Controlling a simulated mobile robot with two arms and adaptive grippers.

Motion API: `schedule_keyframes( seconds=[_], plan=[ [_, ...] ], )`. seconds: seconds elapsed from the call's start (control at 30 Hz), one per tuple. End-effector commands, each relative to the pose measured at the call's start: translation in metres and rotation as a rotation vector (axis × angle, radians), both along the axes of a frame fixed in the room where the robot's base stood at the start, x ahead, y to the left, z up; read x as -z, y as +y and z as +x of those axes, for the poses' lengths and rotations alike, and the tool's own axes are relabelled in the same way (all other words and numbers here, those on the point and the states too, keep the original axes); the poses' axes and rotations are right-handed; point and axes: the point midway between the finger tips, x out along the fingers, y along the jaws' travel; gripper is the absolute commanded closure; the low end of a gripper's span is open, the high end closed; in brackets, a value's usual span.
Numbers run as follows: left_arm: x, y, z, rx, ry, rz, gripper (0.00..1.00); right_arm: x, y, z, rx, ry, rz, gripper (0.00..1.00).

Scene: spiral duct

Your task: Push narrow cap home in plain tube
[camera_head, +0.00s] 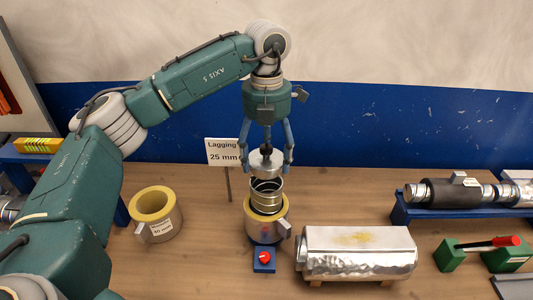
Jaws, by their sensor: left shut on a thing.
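My left gripper (266,158) points straight down, its fingers closed around a silver round cap (264,169) with a dark knob on top. Below it a silver ribbed metal tube (267,196) stands upright with its open mouth up. Part of the tube's mouth shows under the cap; I cannot tell whether the cap's underside touches the rim. The tube's lower part is hidden inside a yellow-lined lagging ring (252,224). My right gripper is not in view.
A sign reading Lagging 25 mm (223,152) stands behind left. A loose yellow lagging ring (145,221) lies left. A red button on a blue box (264,260) sits in front. A foil-wrapped duct (358,255) lies at right. A blue stand (455,212) holds a pipe.

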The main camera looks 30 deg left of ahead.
Motion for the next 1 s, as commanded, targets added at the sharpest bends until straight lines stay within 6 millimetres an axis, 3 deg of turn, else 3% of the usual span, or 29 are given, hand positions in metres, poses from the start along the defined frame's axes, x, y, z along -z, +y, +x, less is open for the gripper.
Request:
schedule_keyframes(
  seconds=[0.1, 0.3, 1.0],
  plan=[
    [0.016, 0.000, 0.000, 0.000, 0.000, 0.000, 0.60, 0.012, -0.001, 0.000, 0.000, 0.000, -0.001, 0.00],
    [0.028, 0.000, 0.000, 0.000, -0.001, -0.001, 0.60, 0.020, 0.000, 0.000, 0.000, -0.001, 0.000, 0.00],
    [0.030, 0.000, 0.000, 0.000, -0.001, -0.001, 0.60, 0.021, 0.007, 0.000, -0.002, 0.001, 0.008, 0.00]
  ],
)
